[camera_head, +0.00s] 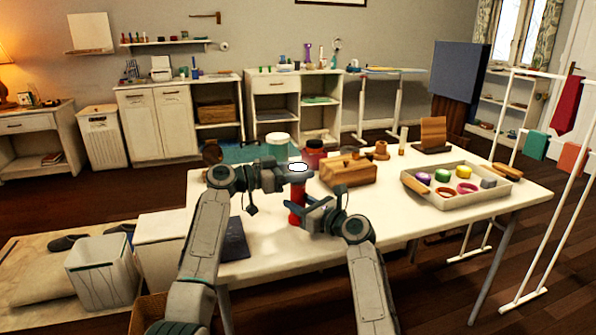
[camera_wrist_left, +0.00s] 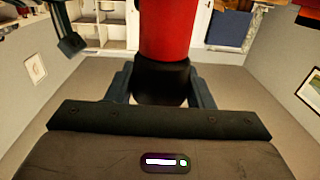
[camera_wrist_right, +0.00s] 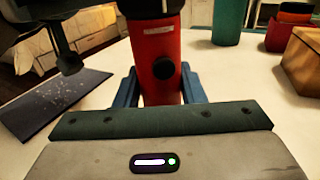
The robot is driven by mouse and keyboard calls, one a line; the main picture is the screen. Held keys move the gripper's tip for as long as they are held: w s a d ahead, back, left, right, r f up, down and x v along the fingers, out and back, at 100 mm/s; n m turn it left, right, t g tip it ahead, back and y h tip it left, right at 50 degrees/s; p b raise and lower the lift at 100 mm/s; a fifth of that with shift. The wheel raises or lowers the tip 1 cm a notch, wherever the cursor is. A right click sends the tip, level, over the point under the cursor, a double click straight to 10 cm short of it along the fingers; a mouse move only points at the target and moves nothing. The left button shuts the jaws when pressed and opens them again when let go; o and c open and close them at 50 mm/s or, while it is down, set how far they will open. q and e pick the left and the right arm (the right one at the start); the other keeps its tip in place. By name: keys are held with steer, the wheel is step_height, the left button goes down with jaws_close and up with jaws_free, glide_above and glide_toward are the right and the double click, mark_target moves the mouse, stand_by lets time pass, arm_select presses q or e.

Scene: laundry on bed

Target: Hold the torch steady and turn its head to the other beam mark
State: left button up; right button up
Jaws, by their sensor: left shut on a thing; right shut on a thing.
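The torch stands upright over the white table, with a red body (camera_head: 296,214) and a dark head whose pale lens (camera_head: 298,167) faces up. My left gripper (camera_head: 290,178) is shut on the dark head. In the left wrist view the head (camera_wrist_left: 160,80) sits between the fingers, with the red body (camera_wrist_left: 168,30) beyond it. My right gripper (camera_head: 308,213) is shut on the red body, lower down. In the right wrist view the body (camera_wrist_right: 150,58) shows a round black button and a small pale label. I cannot make out the beam marks.
A wooden box (camera_head: 348,174) and red and green jars stand behind and beside the torch. A tray (camera_head: 505,189) of coloured items is at the right. A dark flat pad (camera_head: 234,240) lies at the left. The front right tabletop is clear.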

arm_select(q)
steer(key=shift+f+n+t+y, duration=0.1)
steer(key=shift+n+t+y, duration=0.2)
steer(key=shift+n+t, duration=0.3)
steer(key=n+t+y, duration=0.2)
steer(key=t, duration=0.1)
steer(key=shift+d+t, duration=0.1)
steer(key=shift+t, duration=0.2)
steer(key=shift+n+t+y, duration=2)
steer(key=shift+n+y, duration=0.1)
steer(key=shift+y, duration=0.2)
steer(key=o, duration=1)
steer(key=shift+c, duration=0.2)
steer(key=v, duration=1.2)
